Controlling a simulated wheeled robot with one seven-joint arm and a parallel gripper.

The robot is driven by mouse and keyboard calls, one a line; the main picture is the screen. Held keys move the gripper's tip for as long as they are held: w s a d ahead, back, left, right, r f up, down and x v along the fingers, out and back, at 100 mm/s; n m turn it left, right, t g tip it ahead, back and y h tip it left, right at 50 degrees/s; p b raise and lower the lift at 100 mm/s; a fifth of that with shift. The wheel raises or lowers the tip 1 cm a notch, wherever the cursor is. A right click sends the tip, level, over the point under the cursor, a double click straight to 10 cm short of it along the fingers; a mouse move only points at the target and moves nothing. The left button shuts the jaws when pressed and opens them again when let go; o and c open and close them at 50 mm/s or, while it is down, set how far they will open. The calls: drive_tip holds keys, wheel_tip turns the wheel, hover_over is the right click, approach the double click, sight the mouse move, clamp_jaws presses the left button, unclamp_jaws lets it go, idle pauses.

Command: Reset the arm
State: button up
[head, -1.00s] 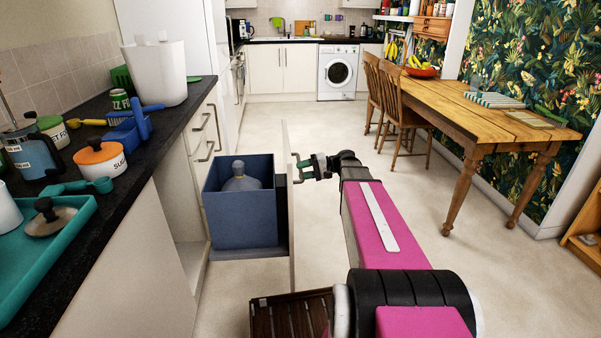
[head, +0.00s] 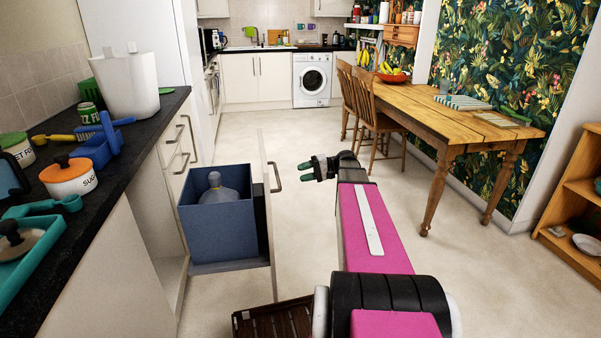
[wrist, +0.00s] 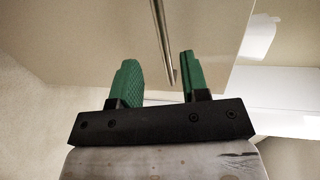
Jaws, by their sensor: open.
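My gripper (head: 308,172) is open and empty in the head view, just right of the handle (head: 274,177) of a pulled-out cupboard drawer, apart from it. My pink arm reaches forward to it. In the wrist view, the two green fingers of my gripper (wrist: 158,82) are spread apart. A metal handle bar (wrist: 163,40) shows beyond and between them, against the pale drawer front (wrist: 90,35). The open drawer holds a blue bin (head: 218,232) with a grey bottle-like container (head: 217,189) inside.
A dark counter (head: 130,165) with pots, a teal tray (head: 35,255) and a white container (head: 127,85) runs along the left. A wooden table (head: 450,110) and chairs (head: 378,115) stand right. A brown slatted item (head: 275,318) lies low in front. Floor between drawer and table is clear.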

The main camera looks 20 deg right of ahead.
drive_tip(key=s+a+f+h, duration=0.4)
drive_tip(key=s+f+h, duration=0.3)
drive_tip(key=s+f, duration=0.1)
drive_tip(key=s+a+f+h, duration=0.5)
drive_tip(key=s+f+h, duration=0.3)
drive_tip(key=s+f, duration=0.1)
drive_tip(key=shift+s+a+f+n+g+h, duration=0.2)
drive_tip(key=shift+s+n+g+h, duration=0.1)
drive_tip(key=shift+s+n+g, duration=0.1)
